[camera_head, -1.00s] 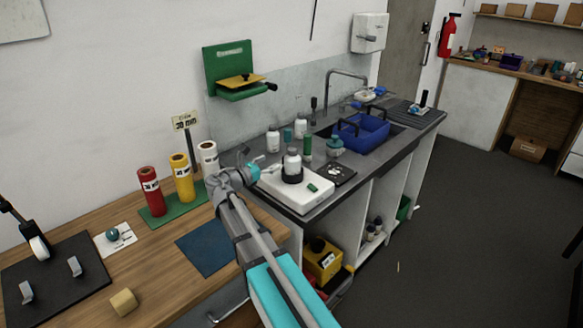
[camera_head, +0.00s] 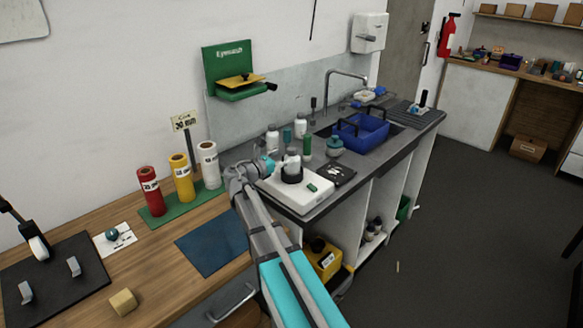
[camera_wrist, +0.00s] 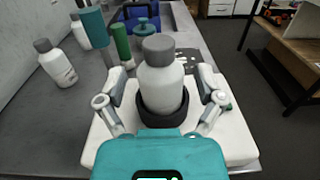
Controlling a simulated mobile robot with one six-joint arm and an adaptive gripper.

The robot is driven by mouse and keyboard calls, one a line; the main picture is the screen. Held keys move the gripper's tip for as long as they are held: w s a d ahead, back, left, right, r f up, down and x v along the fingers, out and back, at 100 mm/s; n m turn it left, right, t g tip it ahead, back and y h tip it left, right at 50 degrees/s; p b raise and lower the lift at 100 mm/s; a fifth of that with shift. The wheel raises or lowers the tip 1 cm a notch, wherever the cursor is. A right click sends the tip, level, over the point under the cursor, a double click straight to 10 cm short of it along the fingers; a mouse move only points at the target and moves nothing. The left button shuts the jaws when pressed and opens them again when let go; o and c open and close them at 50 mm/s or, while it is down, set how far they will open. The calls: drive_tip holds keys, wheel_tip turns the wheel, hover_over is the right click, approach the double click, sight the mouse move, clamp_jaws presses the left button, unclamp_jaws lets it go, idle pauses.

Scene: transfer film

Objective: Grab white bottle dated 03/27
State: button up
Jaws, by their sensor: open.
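A white bottle with a grey cap (camera_wrist: 163,88) stands upright in a black round holder (camera_wrist: 163,115) on a white base. In the head view this bottle (camera_head: 293,161) sits near the counter's front edge. My gripper (camera_wrist: 162,80) is open, with one finger on each side of the bottle and gaps between. In the head view my gripper (camera_head: 272,165) is at the bottle's left. A second white bottle with a grey cap (camera_wrist: 57,63) stands at the left; its label is too small to read. A third white bottle (camera_wrist: 81,32) stands behind. No date is legible on any bottle.
A green bottle (camera_wrist: 121,41) and a teal container (camera_wrist: 94,26) stand behind the holder. A blue basket (camera_head: 362,132) is in the sink. A white base (camera_head: 310,197) carries the holder, with a dark pad (camera_head: 340,176) to its right. Coloured rolls stand on the left bench.

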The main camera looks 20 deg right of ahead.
sight(289, 154)
drive_tip(key=shift+x, duration=2.3)
drive_tip(key=shift+f, duration=0.2)
clamp_jaws()
